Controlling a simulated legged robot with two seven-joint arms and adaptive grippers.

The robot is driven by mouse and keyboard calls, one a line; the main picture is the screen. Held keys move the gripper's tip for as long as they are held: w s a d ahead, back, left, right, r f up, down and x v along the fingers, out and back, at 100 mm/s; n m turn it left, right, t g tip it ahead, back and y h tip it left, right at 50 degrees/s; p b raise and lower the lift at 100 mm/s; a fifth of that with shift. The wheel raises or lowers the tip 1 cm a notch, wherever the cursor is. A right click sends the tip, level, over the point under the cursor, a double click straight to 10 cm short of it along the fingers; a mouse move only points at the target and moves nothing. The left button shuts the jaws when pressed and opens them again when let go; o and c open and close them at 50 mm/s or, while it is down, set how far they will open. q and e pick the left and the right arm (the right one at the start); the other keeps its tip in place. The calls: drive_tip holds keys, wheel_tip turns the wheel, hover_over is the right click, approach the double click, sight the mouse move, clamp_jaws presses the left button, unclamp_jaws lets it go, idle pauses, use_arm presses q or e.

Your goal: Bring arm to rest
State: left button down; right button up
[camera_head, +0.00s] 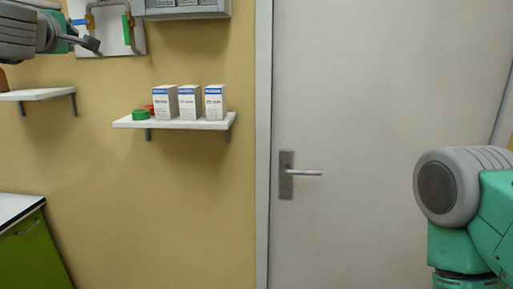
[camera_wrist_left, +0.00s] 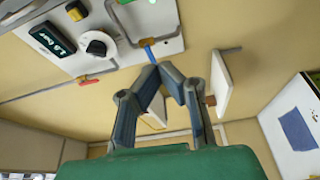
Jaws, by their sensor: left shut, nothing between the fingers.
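My left gripper (camera_head: 93,43) comes in from the upper left in the head view, raised in front of the wall panel. In the left wrist view its two fingers (camera_wrist_left: 163,72) meet at the tips, shut with nothing between them. The palm side fills the bottom of that view. My right arm shows at the right edge of the head view, but its gripper is out of the picture.
A wall panel (camera_wrist_left: 122,62) with a dial and pipes is close by. A shelf (camera_head: 178,123) holds three white boxes (camera_head: 189,103) and a green roll (camera_head: 140,114). Another shelf (camera_head: 40,94) is at left, above a green cabinet (camera_head: 33,255). A grey door (camera_head: 375,100) fills the right.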

use_arm(q)
drive_tip(key=d+f+m+g+h+b, duration=0.15)
drive_tip(key=d+f+m, duration=0.4)
drive_tip(key=f, duration=0.95)
drive_tip(key=s+d+f+m+g+h+b, duration=0.1)
drive_tip(key=s+d+f+m+g, duration=0.1)
drive_tip(key=f, duration=0.9)
drive_tip(key=s+d+f+m+g+h+b, duration=0.1)
drive_tip(key=s+d+f+m, duration=0.15)
drive_tip(key=f, duration=0.95)
drive_tip(key=s+d+f+m+g+h+b, duration=0.1)
drive_tip(key=s+d+f+m+g+b, duration=0.15)
drive_tip(key=f, duration=0.85)
drive_tip(key=s+d+f+m+g+b, duration=0.2)
drive_tip(key=s+f+m+g, duration=0.2)
drive_tip(key=s+f, duration=1.45)
drive_tip(key=s+a+f+m+g+b, duration=0.1)
drive_tip(key=s+f+m+g, duration=0.1)
drive_tip(key=s+f, duration=0.4)
drive_tip(key=s+a+f+m+g+b, duration=0.1)
drive_tip(key=s+f+g, duration=0.3)
drive_tip(key=s, duration=1)
drive_tip(key=shift+s+f+m, duration=0.2)
drive_tip(key=shift+f+m, duration=0.35)
drive_tip(key=shift+f, duration=0.3)
use_arm(e)
wheel_tip(320, 180, down, 10)
drive_tip(key=shift+s+d+f, duration=0.15)
drive_tip(key=shift+s+d, duration=0.2)
drive_tip(key=shift+s, duration=0.1)
